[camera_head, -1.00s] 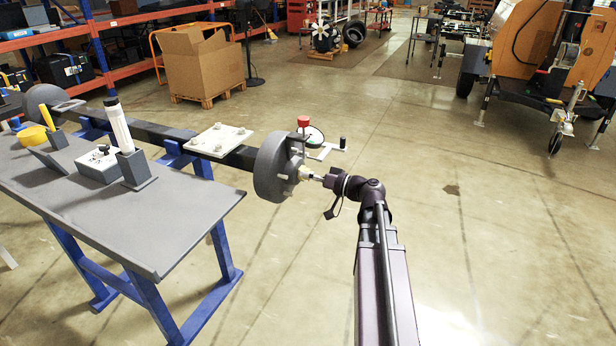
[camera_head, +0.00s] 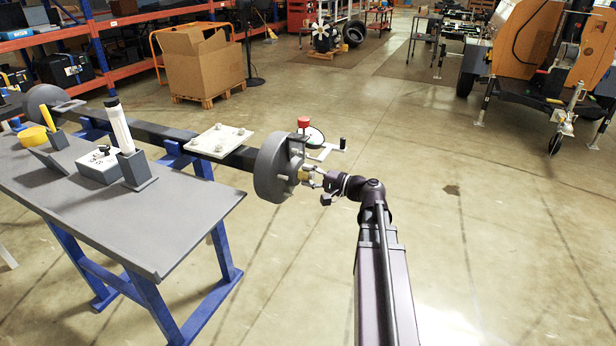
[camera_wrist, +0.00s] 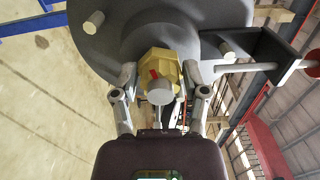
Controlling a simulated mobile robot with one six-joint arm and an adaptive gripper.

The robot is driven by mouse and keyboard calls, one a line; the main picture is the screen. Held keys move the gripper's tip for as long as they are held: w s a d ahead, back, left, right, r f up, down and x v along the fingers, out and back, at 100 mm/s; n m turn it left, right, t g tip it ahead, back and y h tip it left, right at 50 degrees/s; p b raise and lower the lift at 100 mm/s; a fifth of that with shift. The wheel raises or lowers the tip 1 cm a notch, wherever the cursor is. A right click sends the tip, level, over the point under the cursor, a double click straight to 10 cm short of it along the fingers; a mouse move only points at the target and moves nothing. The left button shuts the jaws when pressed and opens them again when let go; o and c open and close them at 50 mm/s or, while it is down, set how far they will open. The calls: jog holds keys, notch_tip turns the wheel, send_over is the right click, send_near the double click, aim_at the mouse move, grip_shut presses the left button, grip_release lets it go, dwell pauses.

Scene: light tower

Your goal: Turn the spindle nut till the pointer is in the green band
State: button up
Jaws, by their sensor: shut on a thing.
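The spindle nut (camera_wrist: 160,62) is a brass-coloured faceted nut at the centre of a dark grey round hub (camera_wrist: 105,25). A grey spindle end with a red mark stands out in front of it. My gripper (camera_wrist: 160,82) has one finger on each side of the nut and is shut on it. In the head view my gripper (camera_head: 318,178) meets the nut (camera_head: 305,174) at the right face of the hub (camera_head: 270,168). A round dial (camera_head: 315,137) with a green part sits above the hub, beside a red knob (camera_head: 303,122). Its pointer is too small to read.
A grey bench (camera_head: 150,232) on blue legs stands left, holding a white tube in a holder (camera_head: 119,128) and a yellow ring (camera_head: 31,136). A white plate (camera_head: 218,141) lies on the dark beam. A dark bracket (camera_wrist: 270,55) juts beside the hub.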

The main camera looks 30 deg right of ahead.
jog(key=m, duration=0.3)
jog(key=shift+m, duration=0.3)
jog(key=shift+a, duration=0.1)
dwell(0.3)
jog(key=o, duration=1.1)
jog(key=shift+o, duration=0.2)
jog(key=shift+s, duration=0.1)
jog(key=v, duration=1.2)
